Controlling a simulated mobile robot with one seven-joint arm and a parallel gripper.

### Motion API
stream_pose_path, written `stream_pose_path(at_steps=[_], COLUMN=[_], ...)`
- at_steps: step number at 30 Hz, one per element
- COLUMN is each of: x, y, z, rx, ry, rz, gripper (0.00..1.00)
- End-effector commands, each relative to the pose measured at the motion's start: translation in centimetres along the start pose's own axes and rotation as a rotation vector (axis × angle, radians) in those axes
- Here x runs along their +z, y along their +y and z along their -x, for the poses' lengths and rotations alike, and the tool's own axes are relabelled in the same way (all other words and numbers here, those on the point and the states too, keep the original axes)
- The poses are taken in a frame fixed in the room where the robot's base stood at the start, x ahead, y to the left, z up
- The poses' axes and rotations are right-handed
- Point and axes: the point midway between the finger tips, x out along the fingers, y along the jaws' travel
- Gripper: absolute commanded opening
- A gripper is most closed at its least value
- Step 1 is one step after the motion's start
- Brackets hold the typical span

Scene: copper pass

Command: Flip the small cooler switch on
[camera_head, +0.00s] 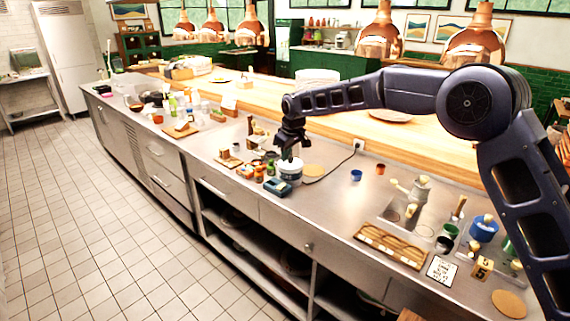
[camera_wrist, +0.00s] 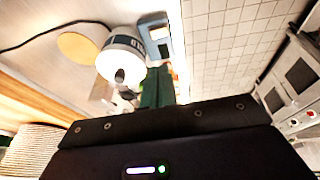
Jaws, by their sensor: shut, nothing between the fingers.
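A small white drum with a dark lettered band (camera_head: 290,173), which looks like the cooler, stands on the steel counter. It also shows in the wrist view (camera_wrist: 120,57), with a dark round spot on its near end. A blue-grey box with a pale panel (camera_head: 277,187) sits against its front left; the wrist view shows it beside the drum (camera_wrist: 156,38). I cannot make out which part is the switch. My gripper (camera_head: 288,157) is shut and empty, pointing down just over the drum's top; I cannot tell whether it touches.
Small jars (camera_head: 258,172) crowd the left side. A round tan mat (camera_head: 314,170) lies to the right, then a blue cup (camera_head: 356,175). The steel counter (camera_head: 325,205) in front is clear.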

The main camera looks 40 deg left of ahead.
Motion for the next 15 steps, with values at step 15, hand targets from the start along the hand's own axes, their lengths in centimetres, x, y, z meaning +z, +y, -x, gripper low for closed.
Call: stream_pose_path(at_steps=[15], x=[0.0], y=[-0.1], z=[-9.0], rx=[-0.001], ry=[-0.002], rz=[0.001], gripper=[0.00])
